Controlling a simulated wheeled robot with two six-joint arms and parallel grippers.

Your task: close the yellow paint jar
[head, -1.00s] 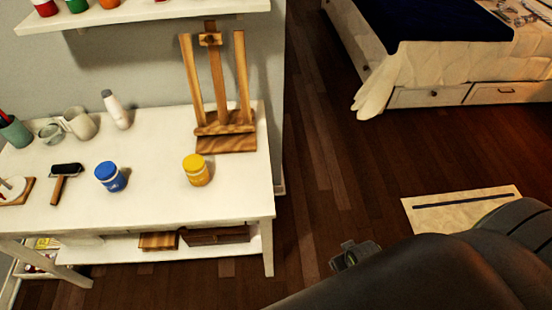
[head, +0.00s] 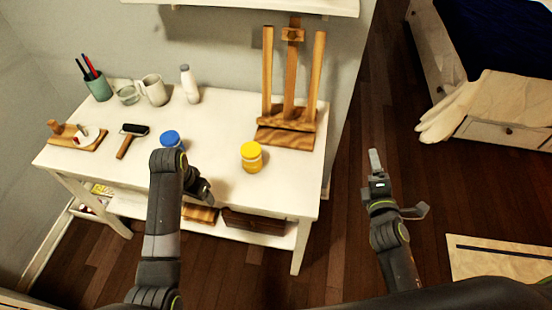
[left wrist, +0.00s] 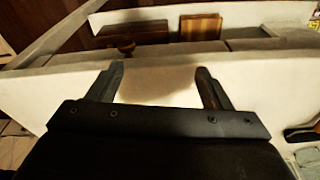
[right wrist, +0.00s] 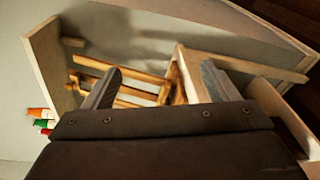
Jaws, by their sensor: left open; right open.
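The yellow paint jar (head: 251,158) stands upright on the white table, left of and in front of the easel. Its top is yellow; at this size I cannot tell whether a lid sits on it. My left gripper (head: 205,192) is at the table's front edge, left of the jar and apart from it. The left wrist view shows its fingers (left wrist: 158,84) spread with nothing between them. My right gripper (head: 377,168) is right of the table, above the floor. The right wrist view shows its fingers (right wrist: 158,82) spread and empty. Neither wrist view clearly shows the jar.
A blue jar (head: 171,138) stands left of the yellow one, partly hidden by my left arm. The wooden easel (head: 290,95) stands behind. A roller (head: 130,138), mug (head: 153,90), bottle (head: 189,85) and pen cup (head: 97,86) are farther left. A wall shelf (head: 270,5) hangs above.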

